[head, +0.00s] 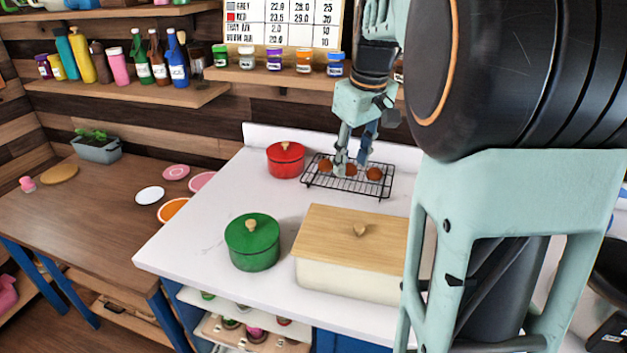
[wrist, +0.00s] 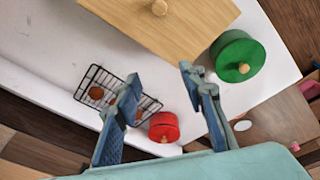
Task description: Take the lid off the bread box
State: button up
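The bread box (head: 345,276) is cream with a flat wooden lid (head: 325,235) on top, and stands at the front of the white counter. The lid has a small round wooden knob (head: 360,230). In the wrist view the lid (wrist: 190,25) fills the top, with its knob (wrist: 159,7) at the upper edge. My gripper (head: 351,170) is above the counter behind the bread box, in front of or over the wire rack. In the wrist view my gripper (wrist: 160,75) has its fingers spread wide with nothing between them. It is apart from the lid.
A green pot (head: 253,247) stands just left of the bread box. A red pot (head: 285,160) stands at the back, beside a black wire rack (head: 321,184) with brown rolls. A wooden side table (head: 75,215) with plates is at the left.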

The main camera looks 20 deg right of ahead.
jog(key=s+d+f+m+g+p, duration=0.1)
jog(key=s+d+f+g, duration=0.1)
jog(key=s+f, duration=0.15)
send_over(359, 226)
jog(key=f, duration=0.3)
jog(key=shift+d+f+g, duration=0.25)
jog(key=shift+f+g, duration=0.05)
jog(key=shift+f, duration=0.1)
jog(key=shift+a+f+p, duration=0.15)
jog(key=shift+f+p, duration=0.1)
jog(key=shift+f, duration=1.3)
jog(key=shift+a+f+p, duration=0.1)
jog(key=shift+f+p, duration=0.15)
jog(key=shift+f, duration=1.25)
jog(key=shift+c, duration=0.3)
grip_shut()
